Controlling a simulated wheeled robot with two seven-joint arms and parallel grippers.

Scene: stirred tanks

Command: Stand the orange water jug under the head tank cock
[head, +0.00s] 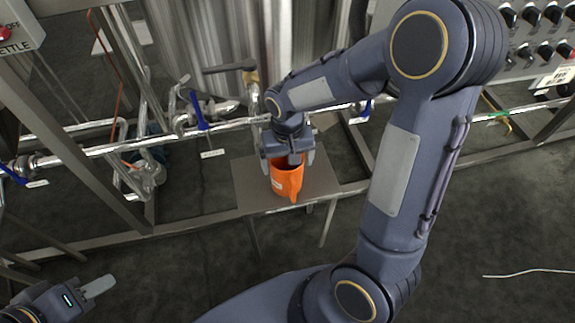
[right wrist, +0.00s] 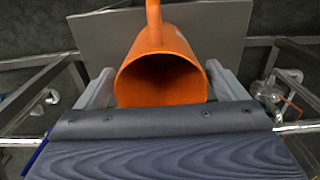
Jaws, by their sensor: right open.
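The orange water jug (head: 287,180) stands upright on a small grey metal shelf (head: 252,190) in front of a large steel tank. My right gripper (head: 289,158) is right above the jug, its fingers on either side of the rim. In the right wrist view the jug (right wrist: 160,72) has its dark open mouth between the two spread fingers, with its handle pointing away. A valve with a dark lever and brass body (head: 250,76) is behind my right wrist; its outlet is hidden. My left gripper (head: 90,292) is at the lower left, away from the jug.
A steel pipe (head: 110,148) with blue-handled valves (head: 198,112) runs across behind the shelf. A metal frame rail (head: 180,230) passes along the shelf's front edge. A control panel (head: 535,35) with black knobs is at the upper right. The floor in front is mostly clear.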

